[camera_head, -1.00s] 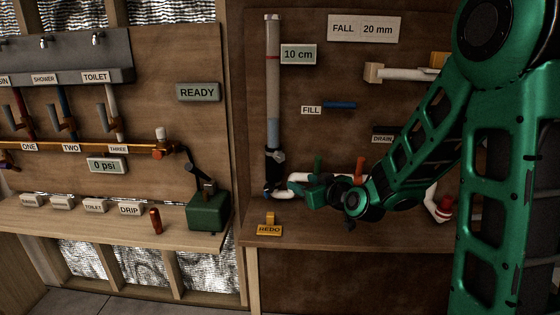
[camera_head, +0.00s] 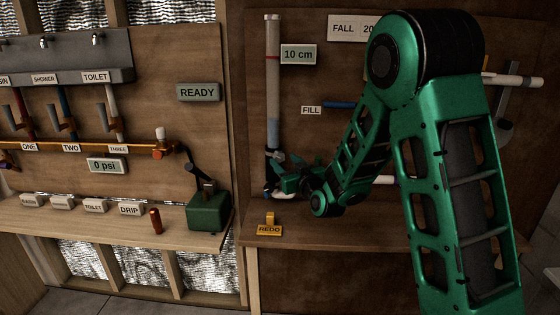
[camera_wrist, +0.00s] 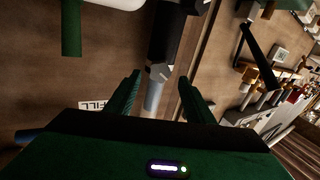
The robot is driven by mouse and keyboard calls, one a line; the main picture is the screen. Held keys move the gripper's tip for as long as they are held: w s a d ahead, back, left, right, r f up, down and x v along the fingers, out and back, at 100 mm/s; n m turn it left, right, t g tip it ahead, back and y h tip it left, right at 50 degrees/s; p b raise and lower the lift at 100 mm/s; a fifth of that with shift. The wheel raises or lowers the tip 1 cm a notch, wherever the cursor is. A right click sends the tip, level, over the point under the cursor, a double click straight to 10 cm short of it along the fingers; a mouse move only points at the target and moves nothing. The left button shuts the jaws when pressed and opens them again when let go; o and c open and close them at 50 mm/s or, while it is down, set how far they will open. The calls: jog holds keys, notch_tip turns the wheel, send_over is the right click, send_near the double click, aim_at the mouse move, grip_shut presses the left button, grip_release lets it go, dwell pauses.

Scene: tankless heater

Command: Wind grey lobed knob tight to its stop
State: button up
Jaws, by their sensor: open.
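A clear upright tube (camera_head: 272,90) with a red mark ends in a black fitting. The grey lobed knob (camera_head: 278,157) is on that fitting and mostly hidden by my gripper (camera_head: 284,174). In the wrist view my gripper (camera_wrist: 160,78) is open, with its two green fingers apart. The black fitting (camera_wrist: 168,38) and the grey-blue tube (camera_wrist: 152,97) lie beyond and between the fingertips. Pale grey edges near the fitting may be the knob, but its lobes are not clear. I cannot tell whether a finger touches it.
A white pipe runs low behind my arm. A yellow REDO block (camera_head: 269,227) sits on the ledge below. The blue FILL handle (camera_head: 340,105) is right of the tube. A green box (camera_head: 208,212) stands on the left bench.

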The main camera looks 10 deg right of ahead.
aim_at(280, 157)
jog(key=shift+w+a, duration=0.15)
jog(key=shift+w, duration=0.9)
jog(key=shift+w+a, duration=0.15)
jog(key=shift+w, duration=0.85)
jog(key=c, duration=1)
jog(key=shift+c, duration=0.2)
